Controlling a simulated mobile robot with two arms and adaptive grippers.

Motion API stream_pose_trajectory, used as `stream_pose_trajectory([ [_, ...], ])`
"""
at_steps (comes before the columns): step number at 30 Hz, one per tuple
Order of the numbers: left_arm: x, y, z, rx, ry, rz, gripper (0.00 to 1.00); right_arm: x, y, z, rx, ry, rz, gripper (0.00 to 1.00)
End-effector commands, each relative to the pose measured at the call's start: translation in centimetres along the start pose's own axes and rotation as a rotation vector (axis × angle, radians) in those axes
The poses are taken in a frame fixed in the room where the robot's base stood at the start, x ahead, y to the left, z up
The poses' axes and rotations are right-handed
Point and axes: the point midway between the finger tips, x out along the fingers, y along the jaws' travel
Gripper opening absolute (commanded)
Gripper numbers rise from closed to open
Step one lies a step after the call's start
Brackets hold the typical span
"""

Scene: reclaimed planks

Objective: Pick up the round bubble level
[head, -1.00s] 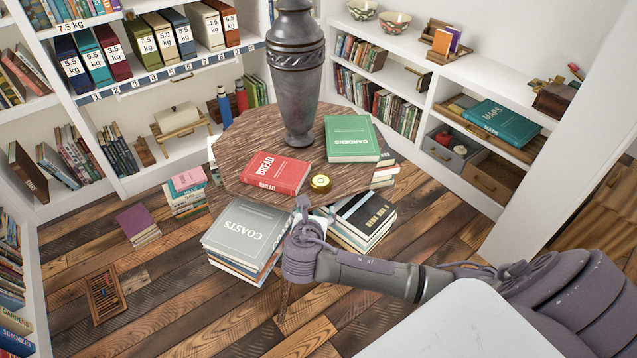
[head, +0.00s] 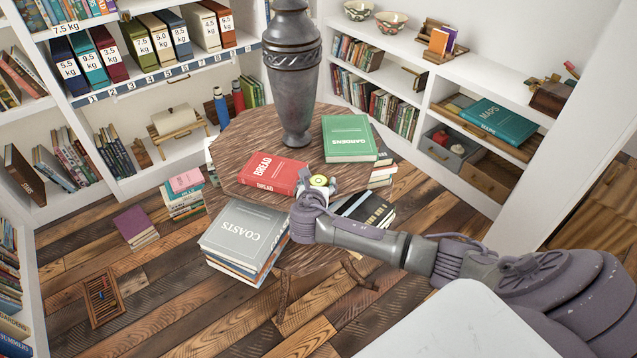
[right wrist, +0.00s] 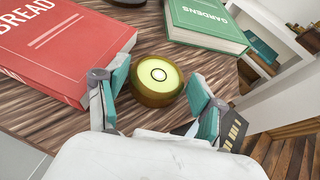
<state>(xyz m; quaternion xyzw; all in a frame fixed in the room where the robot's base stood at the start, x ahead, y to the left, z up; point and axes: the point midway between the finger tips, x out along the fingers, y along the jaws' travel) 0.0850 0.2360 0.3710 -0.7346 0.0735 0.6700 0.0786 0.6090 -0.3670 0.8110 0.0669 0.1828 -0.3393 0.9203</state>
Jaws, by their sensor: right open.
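The round bubble level (head: 319,181) is a small brass disc with a yellow-green top, near the front edge of the round wooden table (head: 240,150). In the right wrist view the level (right wrist: 158,80) sits on the planks just beyond and between the fingertips. My right gripper (head: 318,188) is open, with its teal finger pads (right wrist: 158,102) apart on either side of the level's near part. I cannot tell whether either pad touches it. In the head view the gripper partly hides the level. My left gripper is not in view.
The red BREAD book (head: 273,172) lies close left of the level, near the left finger. The green GARDENS book (head: 349,138) lies behind it to the right. A tall dark vase (head: 294,80) stands farther back. Book stacks (head: 243,235) stand on the floor by the table.

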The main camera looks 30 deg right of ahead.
Motion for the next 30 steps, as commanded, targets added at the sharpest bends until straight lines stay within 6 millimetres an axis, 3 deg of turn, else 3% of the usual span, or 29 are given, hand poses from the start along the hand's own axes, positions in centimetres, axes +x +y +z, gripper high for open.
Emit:
stream_pose_trajectory([
  [4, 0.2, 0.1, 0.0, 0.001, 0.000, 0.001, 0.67, 1.8, 0.0, -0.1, 0.000, 0.000, -0.001, 0.69],
  [12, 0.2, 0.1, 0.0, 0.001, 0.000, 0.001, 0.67, 2.1, 0.0, -0.1, 0.001, 0.001, 0.001, 0.69],
  [21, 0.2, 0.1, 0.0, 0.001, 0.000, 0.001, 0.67, 2.1, 0.0, 0.0, 0.001, 0.001, 0.001, 0.23],
  [30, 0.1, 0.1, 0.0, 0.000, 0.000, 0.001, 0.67, 1.9, 0.1, 0.3, 0.001, 0.000, 0.002, 0.23],
])
